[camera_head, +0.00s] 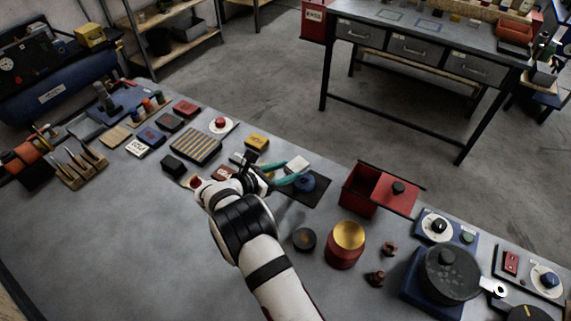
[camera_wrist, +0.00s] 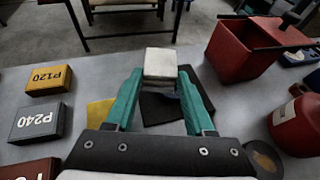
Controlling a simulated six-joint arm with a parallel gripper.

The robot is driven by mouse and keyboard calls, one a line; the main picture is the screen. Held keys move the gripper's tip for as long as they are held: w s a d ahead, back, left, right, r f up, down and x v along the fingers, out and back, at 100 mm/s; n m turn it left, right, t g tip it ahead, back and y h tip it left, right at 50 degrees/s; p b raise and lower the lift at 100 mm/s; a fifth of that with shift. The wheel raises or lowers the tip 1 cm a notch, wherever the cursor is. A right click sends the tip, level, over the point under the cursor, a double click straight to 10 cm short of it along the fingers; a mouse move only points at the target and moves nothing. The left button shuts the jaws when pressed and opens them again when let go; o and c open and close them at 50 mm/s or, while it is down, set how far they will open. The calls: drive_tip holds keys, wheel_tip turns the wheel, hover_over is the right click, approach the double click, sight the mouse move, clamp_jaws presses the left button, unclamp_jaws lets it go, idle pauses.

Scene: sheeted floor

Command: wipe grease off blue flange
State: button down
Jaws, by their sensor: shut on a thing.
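My gripper (camera_head: 289,176) has teal fingers, shut on a small white block (camera_head: 298,163). In the wrist view the block (camera_wrist: 160,64) sits between the fingertips (camera_wrist: 160,76). I cannot tell whether the block touches the flange. Any grease is too small to make out.
A red open box (camera_head: 359,188) stands right of the mat. A red can with a gold top (camera_head: 345,247) and a dark round tin (camera_head: 304,239) are nearer. A yellow P120 block (camera_wrist: 50,79) and grey P240 block (camera_wrist: 37,122) lie left. The near-left bench is clear.

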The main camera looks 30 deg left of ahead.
wheel_tip(320, 180, down, 3)
drive_tip(key=shift+d+r, duration=0.1)
drive_tip(key=shift+r, duration=0.1)
drive_tip(key=shift+d, duration=2.7)
drive_tip(key=shift+a+f, duration=0.1)
drive_tip(key=shift+a, duration=2.65)
drive_tip(key=shift+a+r, duration=0.1)
drive_tip(key=shift+r, duration=0.15)
wheel_tip(320, 180, up, 8)
drive_tip(key=shift+f, duration=0.15)
